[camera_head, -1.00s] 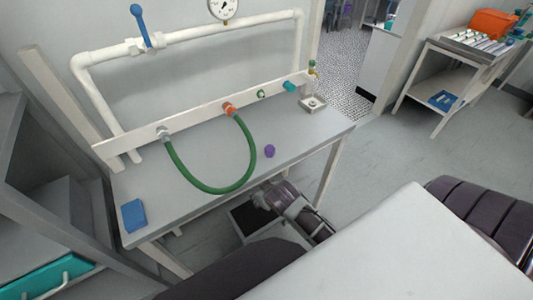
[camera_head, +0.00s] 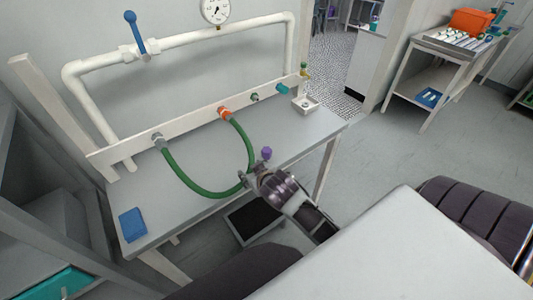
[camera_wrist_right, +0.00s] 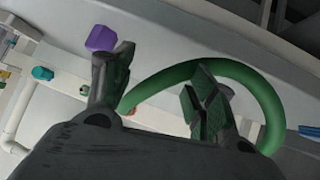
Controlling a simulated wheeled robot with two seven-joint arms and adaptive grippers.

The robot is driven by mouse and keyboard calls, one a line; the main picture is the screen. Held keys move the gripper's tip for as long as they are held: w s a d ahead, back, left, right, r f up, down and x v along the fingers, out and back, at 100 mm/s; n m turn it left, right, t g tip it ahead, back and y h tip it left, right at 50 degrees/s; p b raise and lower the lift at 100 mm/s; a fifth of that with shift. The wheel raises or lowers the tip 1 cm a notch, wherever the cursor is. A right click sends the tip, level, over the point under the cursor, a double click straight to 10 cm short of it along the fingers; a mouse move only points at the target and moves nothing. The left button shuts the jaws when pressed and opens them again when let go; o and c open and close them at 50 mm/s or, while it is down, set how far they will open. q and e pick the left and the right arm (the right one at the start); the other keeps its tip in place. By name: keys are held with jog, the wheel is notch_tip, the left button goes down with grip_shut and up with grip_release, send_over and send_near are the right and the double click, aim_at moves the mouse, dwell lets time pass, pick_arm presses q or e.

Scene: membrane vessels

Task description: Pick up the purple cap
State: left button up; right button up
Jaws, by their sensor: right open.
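The small purple cap (camera_head: 266,153) is at the front edge of the grey bench, right of the green hose. My right gripper (camera_head: 250,178) is at the bench's front edge, just left of and nearer than the cap. In the right wrist view the gripper (camera_wrist_right: 162,75) is open, with nothing held between its fingers. The cap (camera_wrist_right: 102,38) shows there just beyond the left finger's tip, outside the gap; I cannot tell whether they touch. My left gripper is not in view.
The green hose (camera_head: 190,188) loops from the white rail over the bench, close to my right gripper; it crosses behind the fingers in the wrist view (camera_wrist_right: 258,90). A blue block (camera_head: 133,224) lies at the bench's left end. A small tray (camera_head: 305,104) sits at the right end.

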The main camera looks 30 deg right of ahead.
jog(key=w+a+r+n+t+y, duration=0.1)
jog(key=w+a+r+t+y, duration=0.25)
jog(key=r, duration=0.55)
jog(key=w+a+r+n+t, duration=0.2)
jog(key=w+r+t, duration=0.3)
jog(key=w+r, duration=0.3)
jog(key=s+a+r+n+g+y, duration=0.2)
jog(key=a+r+n+g+y, duration=0.2)
jog(key=a+n+y, duration=0.35)
jog(key=s+a+r+n+g+y, duration=0.2)
jog(key=a+r+n+g+y, duration=0.2)
jog(key=a+n+y, duration=0.4)
jog(key=d+f+n+g+h, duration=0.25)
jog(key=f+g+h, duration=0.2)
jog(key=f, duration=0.25)
jog(key=d+f+n+g+h, duration=0.2)
jog(key=d+f+g+h, duration=0.15)
jog(key=f+g, duration=0.2)
jog(key=d+f+m+h, duration=0.1)
jog(key=d+m+h, duration=0.4)
jog(key=d, duration=2.1)
jog(key=h, duration=0.4)
jog(key=shift+w+f+m+g+h, duration=0.2)
jog(key=shift+w+m+g+h, duration=0.1)
jog(key=shift+w+m+g, duration=0.1)
jog(key=shift+f, duration=0.1)
